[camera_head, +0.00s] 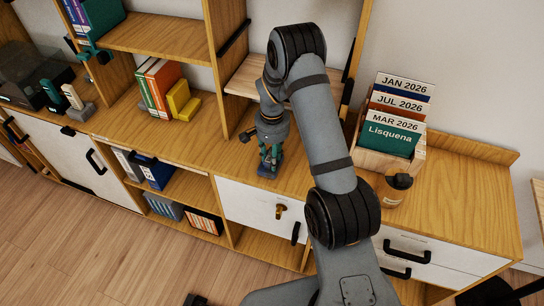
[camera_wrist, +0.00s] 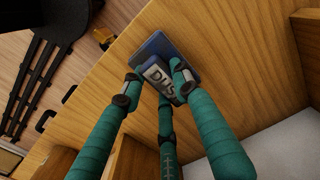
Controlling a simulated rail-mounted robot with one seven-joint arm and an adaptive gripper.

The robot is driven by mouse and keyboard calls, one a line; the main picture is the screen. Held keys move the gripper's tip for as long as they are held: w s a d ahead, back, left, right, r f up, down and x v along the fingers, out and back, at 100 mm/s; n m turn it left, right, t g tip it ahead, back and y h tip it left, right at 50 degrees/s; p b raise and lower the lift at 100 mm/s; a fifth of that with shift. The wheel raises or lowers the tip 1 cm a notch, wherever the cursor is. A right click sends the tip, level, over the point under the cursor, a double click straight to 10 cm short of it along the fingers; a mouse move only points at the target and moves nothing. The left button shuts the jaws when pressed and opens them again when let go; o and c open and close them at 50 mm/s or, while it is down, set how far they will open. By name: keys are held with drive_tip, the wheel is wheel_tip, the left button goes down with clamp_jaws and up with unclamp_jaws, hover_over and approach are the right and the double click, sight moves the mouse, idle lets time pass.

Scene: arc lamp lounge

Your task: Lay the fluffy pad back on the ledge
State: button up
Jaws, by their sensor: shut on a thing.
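A dark blue block with a pale label lettered "DUS", apparently the fluffy pad (camera_wrist: 154,47), is between the teal fingers of my gripper (camera_wrist: 155,82) in the wrist view. In the head view the pad (camera_head: 268,171) shows small and dark beneath my gripper (camera_head: 270,160), which points down and is shut on it. The pad is at or just above the wooden cabinet top (camera_head: 225,150), which may be the ledge; I cannot tell whether it touches. The fingers cover part of the pad.
A box of dated folders (camera_head: 388,135) and a dark-lidded cup (camera_head: 395,190) stand to the right. Shelf uprights (camera_head: 228,60) rise behind my gripper. The cabinet top between the bookends and my gripper is clear.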

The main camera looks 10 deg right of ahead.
drive_tip(key=shift+f, duration=0.15)
drive_tip(key=o, duration=1.1)
drive_tip(key=shift+o, duration=0.2)
wheel_tip(320, 180, up, 12)
drive_tip(key=b, duration=0.1)
drive_tip(key=shift+r, duration=0.25)
